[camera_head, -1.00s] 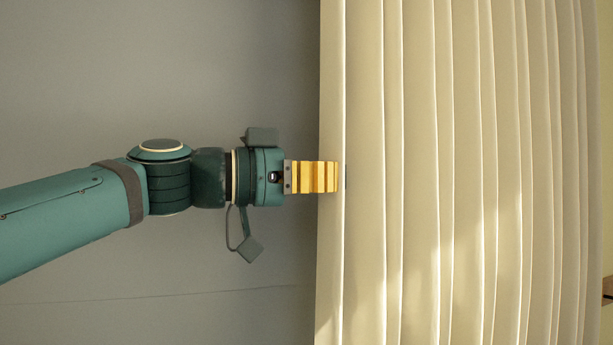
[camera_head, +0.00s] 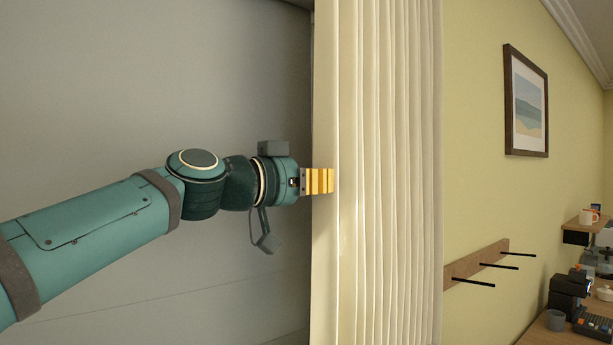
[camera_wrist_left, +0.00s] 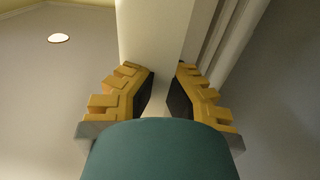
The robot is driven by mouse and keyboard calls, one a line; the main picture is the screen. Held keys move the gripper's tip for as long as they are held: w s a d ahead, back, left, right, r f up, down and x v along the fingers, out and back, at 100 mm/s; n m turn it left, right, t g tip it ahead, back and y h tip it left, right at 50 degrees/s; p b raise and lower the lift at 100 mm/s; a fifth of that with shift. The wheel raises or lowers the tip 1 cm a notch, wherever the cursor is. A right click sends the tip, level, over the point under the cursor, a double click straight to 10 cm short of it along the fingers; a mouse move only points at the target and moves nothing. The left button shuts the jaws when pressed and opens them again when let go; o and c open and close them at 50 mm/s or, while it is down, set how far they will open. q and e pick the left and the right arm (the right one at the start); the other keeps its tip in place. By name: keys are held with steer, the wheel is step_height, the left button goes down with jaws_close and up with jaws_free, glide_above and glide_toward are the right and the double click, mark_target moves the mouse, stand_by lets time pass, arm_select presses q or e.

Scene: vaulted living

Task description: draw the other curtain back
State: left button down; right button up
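The cream pleated curtain (camera_head: 385,180) hangs in the middle of the head view, its folds bunched close together. Its left edge is at my left gripper (camera_head: 319,181), whose yellow fingers reach over that edge. In the left wrist view, a pale strip of the curtain (camera_wrist_left: 155,30) runs between the two yellow fingers (camera_wrist_left: 165,85), and the gripper is shut on it. The far side of the fold is hidden. No other curtain is in view. My right gripper is not in view.
Right of the curtain is a yellow wall with a framed picture (camera_head: 526,100) and a wooden hook rail (camera_head: 474,265). A desk with a grey cup (camera_head: 556,320) and a black machine (camera_head: 569,292) stands at the lower right. Left of the curtain is a plain grey surface.

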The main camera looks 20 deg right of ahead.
arm_select(q)
steer(key=shift+w+d, duration=0.1)
steer(key=shift+d, duration=0.25)
steer(key=shift+a, duration=0.1)
steer(key=c, duration=1.1)
jaws_free()
steer(key=v, duration=1.2)
